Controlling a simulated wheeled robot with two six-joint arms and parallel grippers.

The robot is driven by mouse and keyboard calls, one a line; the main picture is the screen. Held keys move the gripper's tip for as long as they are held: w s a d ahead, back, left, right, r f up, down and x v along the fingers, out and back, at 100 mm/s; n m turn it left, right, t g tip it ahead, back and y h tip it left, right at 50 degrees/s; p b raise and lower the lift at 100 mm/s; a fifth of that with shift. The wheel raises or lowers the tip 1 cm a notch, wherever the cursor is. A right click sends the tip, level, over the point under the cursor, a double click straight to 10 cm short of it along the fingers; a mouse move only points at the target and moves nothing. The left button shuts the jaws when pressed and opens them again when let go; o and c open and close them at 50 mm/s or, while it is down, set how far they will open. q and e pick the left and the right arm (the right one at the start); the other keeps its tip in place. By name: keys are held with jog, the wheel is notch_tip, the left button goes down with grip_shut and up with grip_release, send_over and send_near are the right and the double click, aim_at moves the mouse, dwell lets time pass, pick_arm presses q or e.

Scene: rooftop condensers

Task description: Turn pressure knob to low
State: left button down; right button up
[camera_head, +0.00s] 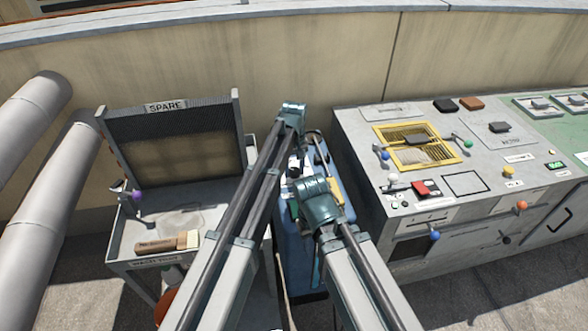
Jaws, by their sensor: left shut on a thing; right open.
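The console (352,132) on the right carries several coloured knobs. They include a blue knob (435,236) and an orange knob (521,205) on its front, and a yellow knob (508,171) on top. Labels are too small to read, so I cannot tell which is the pressure knob or how it is set. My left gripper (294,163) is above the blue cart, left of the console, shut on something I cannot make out. My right gripper (300,207) is lower and nearer, open, its fingers mostly hidden behind its wrist. Both are apart from the knobs.
A blue cart (318,240) with small items stands between the console and a grey stand (120,225) marked SPARE. A wooden-handled brush (168,243) lies on the stand. The console top holds a yellow-framed grate (456,156) and a red block (426,188). Thick pipes (50,200) are at left.

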aim_at(294, 170)
pick_arm(q)
jog(key=shift+n, duration=0.6)
jog(key=shift+c, duration=1.5)
grip_release()
notch_tip(294, 170, up, 14)
jog(key=p, duration=1.4)
jog(key=shift+f, duration=0.1)
